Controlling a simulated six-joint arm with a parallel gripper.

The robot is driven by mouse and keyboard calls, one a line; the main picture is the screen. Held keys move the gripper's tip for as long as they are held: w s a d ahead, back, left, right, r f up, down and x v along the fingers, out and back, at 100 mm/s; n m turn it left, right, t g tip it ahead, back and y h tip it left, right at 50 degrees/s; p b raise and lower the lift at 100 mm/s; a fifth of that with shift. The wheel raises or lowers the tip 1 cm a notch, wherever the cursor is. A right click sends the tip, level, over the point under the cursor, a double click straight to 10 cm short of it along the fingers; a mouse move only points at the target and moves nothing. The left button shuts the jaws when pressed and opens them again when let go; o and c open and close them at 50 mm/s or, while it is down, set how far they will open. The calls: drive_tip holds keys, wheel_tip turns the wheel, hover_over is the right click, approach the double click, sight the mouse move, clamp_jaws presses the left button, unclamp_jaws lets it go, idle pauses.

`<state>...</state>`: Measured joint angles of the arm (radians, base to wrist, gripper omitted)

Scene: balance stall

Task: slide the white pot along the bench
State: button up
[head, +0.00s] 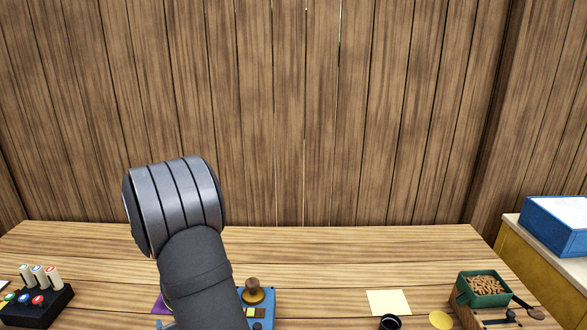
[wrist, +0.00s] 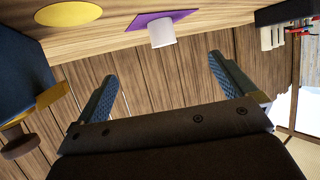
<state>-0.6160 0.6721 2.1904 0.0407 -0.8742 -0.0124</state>
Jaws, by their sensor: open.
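The white pot (wrist: 162,34) shows in the wrist view as a small pale cylinder at the top middle, against a purple square (wrist: 145,24) on the bench. My gripper (wrist: 163,72) is open, its two blue fingers spread apart with nothing between them. The pot is beyond the fingertips, apart from them, and appears in line with the gap. In the head view my arm hides the pot and gripper; only an edge of the purple square (head: 158,305) shows left of the arm. The wooden bench (head: 340,250) runs across the bottom of that view.
A black box with levers (head: 38,305) stands at the left. A blue board with a wooden knob (head: 253,291) is right of my arm. Further right are a pale yellow sheet (head: 389,303), a black round item (head: 390,322), a yellow disc (head: 440,320) and a green tray (head: 484,298).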

drive_tip(key=v, duration=0.5)
drive_tip(key=shift+s+d+r, duration=0.15)
drive_tip(key=shift+s+r, duration=0.05)
drive_tip(key=shift+s, duration=0.1)
